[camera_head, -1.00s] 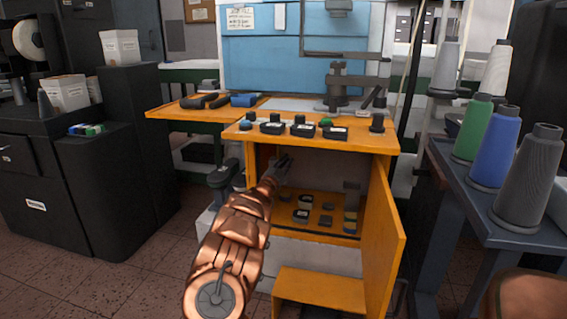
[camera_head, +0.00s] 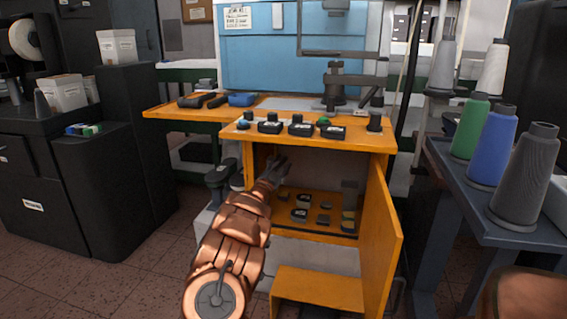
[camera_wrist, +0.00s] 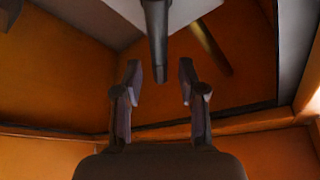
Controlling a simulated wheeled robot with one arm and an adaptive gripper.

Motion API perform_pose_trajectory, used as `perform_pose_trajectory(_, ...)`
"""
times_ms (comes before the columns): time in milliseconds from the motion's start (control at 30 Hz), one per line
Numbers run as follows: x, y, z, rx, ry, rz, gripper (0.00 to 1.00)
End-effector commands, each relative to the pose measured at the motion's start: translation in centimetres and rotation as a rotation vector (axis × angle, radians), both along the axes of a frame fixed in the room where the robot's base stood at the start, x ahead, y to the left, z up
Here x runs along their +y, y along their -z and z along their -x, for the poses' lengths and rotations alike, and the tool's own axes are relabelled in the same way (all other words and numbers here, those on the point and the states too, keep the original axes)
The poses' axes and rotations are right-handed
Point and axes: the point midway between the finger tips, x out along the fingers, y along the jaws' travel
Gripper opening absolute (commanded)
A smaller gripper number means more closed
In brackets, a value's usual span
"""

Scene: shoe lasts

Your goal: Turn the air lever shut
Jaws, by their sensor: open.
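In the wrist view a dark grey bar (camera_wrist: 156,38), which looks like the air lever, hangs down from the top edge. Its lower end is between the two fingertips of my gripper (camera_wrist: 160,82), with a gap showing on each side. My gripper is open and holds nothing. In the head view my gripper (camera_head: 278,166) reaches into the upper left of the open orange cabinet (camera_head: 318,238). The lever cannot be made out there, and its upper end is outside the wrist view.
The cabinet door (camera_head: 380,240) stands open on the right. Small dark items lie on the shelf below my gripper. A thin brass-coloured rod (camera_wrist: 211,46) is behind the bar, and cabinet walls close in around the gripper. An orange step (camera_head: 318,288) stands in front.

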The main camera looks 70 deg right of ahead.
Motion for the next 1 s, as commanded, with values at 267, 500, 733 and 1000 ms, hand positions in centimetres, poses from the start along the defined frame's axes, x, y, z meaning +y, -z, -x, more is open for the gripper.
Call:
perform_pose_trajectory(267, 3.0, 1.2, -0.5, 0.000, -0.004, -0.007, 0.41)
perform_pose_trajectory(500, 5.8, 2.1, -0.9, 0.000, -0.005, -0.006, 0.41)
perform_pose_trajectory(733, 8.2, 2.9, -1.3, 0.002, -0.005, -0.006, 0.41)
perform_pose_trajectory(1000, 9.4, 3.1, -1.3, 0.000, -0.002, -0.002, 0.41)
